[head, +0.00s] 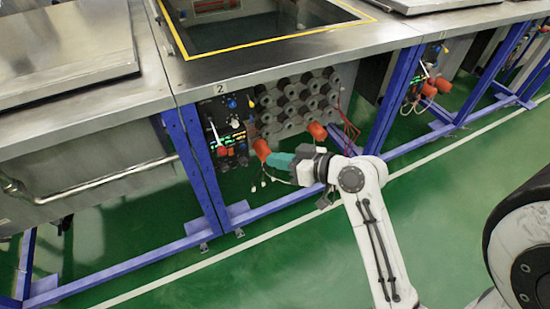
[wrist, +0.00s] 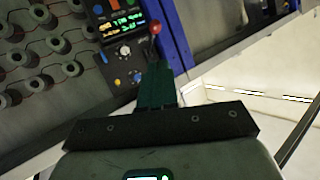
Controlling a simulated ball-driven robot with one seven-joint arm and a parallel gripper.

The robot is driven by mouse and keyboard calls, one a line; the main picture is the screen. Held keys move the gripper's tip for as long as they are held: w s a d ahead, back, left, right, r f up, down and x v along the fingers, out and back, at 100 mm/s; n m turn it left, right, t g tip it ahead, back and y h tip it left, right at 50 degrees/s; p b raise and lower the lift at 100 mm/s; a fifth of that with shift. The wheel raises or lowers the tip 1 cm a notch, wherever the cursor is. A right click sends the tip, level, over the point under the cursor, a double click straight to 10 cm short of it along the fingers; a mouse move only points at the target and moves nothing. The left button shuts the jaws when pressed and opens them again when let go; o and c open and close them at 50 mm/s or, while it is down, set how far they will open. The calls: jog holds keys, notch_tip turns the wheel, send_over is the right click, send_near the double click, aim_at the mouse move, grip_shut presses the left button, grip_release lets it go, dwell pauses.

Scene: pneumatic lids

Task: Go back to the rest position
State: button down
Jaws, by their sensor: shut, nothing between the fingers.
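My gripper (head: 272,159) has teal fingers and is in front of station 2, low beside an orange cylinder (head: 262,148). My white arm reaches to it from the lower right. In the wrist view the fingers (wrist: 157,70) are together with nothing between them. They point toward the control panel (wrist: 124,35), which has lit displays and knobs. A lever with a red ball knob (wrist: 155,27) shows just beyond the fingertips; I cannot tell whether they touch it. The panel also shows in the head view (head: 231,128), left of my gripper.
Station 2 has an open tank with a yellow-edged rim (head: 270,42) and blue legs (head: 202,170). Several grey cylinders (head: 297,100) and hanging wires are under it. A lidded tank (head: 65,45) stands at left. The green floor (head: 270,270) in front is clear.

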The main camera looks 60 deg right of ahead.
dwell(0.4)
jog(key=s+a+f+n+g+y+p, duration=0.25)
jog(key=a+f+g, duration=0.35)
jog(key=a, duration=0.3)
jog(key=s+a+f+g+h+p, duration=0.1)
jog(key=s+a+g, duration=0.1)
jog(key=s, duration=0.3)
jog(key=s+a+f+g+h+p, duration=0.2)
jog(key=s+g, duration=0.3)
jog(key=s, duration=0.1)
jog(key=shift+f+m, duration=0.1)
jog(key=shift+m, duration=0.15)
dwell(1.0)
